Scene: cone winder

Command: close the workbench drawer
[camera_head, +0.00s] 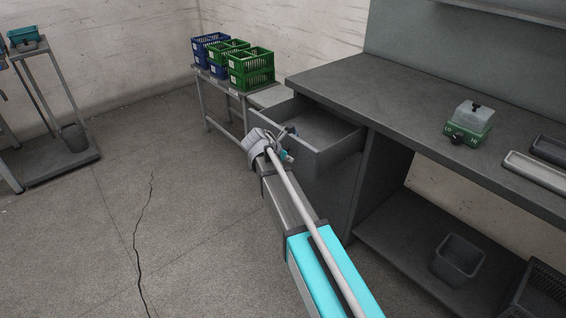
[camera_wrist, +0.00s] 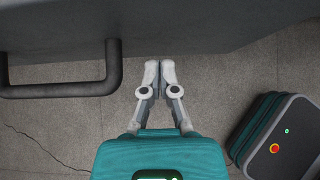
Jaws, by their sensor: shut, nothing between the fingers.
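The workbench drawer (camera_head: 330,148) is pulled open under the left end of the grey workbench (camera_head: 390,92). Its inside looks empty. In the wrist view the dark drawer front (camera_wrist: 190,30) spans the top, with its bar handle (camera_wrist: 62,88) at the left. My gripper (camera_wrist: 160,66) is shut and empty, its fingertips at the lower edge of the drawer front, to the right of the handle. I cannot tell whether they touch it. In the head view my gripper (camera_head: 286,154) is partly hidden by my arm, close to the drawer's outer end.
Green crates (camera_head: 250,68) and blue crates (camera_head: 208,48) stand on a side table behind the drawer. A green device (camera_head: 468,124) and trays (camera_head: 540,168) lie on the bench top. A grey bin (camera_head: 458,260) sits on the lower shelf.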

